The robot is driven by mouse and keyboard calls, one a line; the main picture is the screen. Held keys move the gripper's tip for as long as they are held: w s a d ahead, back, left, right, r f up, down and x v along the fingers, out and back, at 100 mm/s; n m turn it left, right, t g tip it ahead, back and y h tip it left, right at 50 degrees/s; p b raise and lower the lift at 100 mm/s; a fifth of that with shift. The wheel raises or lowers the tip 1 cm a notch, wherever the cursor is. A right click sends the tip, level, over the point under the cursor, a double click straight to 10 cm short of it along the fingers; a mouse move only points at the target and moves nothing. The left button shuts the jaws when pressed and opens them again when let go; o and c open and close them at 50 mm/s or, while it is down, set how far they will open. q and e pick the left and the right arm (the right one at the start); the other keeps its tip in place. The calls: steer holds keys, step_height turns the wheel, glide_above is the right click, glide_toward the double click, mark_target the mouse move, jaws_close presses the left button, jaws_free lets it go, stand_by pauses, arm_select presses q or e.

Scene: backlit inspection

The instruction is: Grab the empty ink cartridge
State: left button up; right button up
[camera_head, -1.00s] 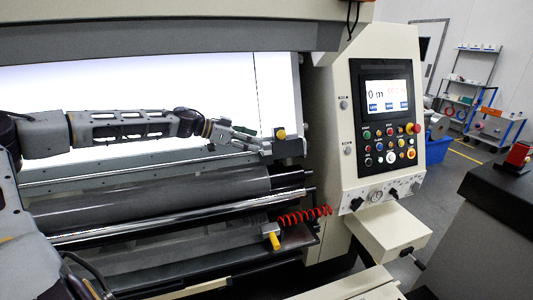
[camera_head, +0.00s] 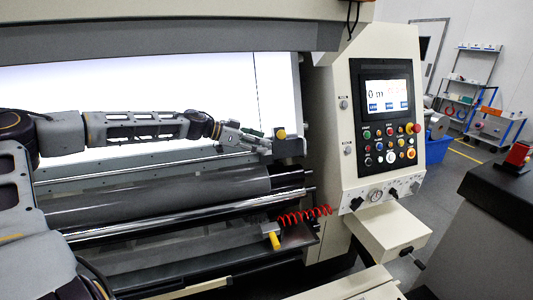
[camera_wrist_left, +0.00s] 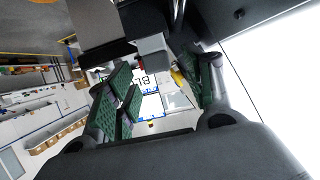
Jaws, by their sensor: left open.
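No part is labelled as the empty ink cartridge. A grey unit (camera_head: 289,147) with a yellow part (camera_head: 281,133) on its left side sits at the right end of the machine's rail, and may be it. My left gripper (camera_head: 262,141) is just left of this unit, in front of the bright backlit panel. In the left wrist view its green-padded fingers (camera_wrist_left: 158,82) stand apart, open, with nothing held. A grey block (camera_wrist_left: 153,45) and a yellow part (camera_wrist_left: 179,78) show beyond and between them. I cannot tell whether the fingers touch the unit. My right gripper is not in view.
Rollers (camera_head: 165,192) run below the rail. A second yellow-tipped unit (camera_head: 271,236) and a red coiled hose (camera_head: 304,215) are lower down. The control panel (camera_head: 388,120) stands to the right. A red object (camera_head: 517,153) lies on a dark cabinet (camera_head: 500,190).

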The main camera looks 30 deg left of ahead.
arm_select(q)
steer(key=shift+x, duration=0.8)
steer(key=shift+w+d, duration=0.1)
steer(key=c, duration=0.9)
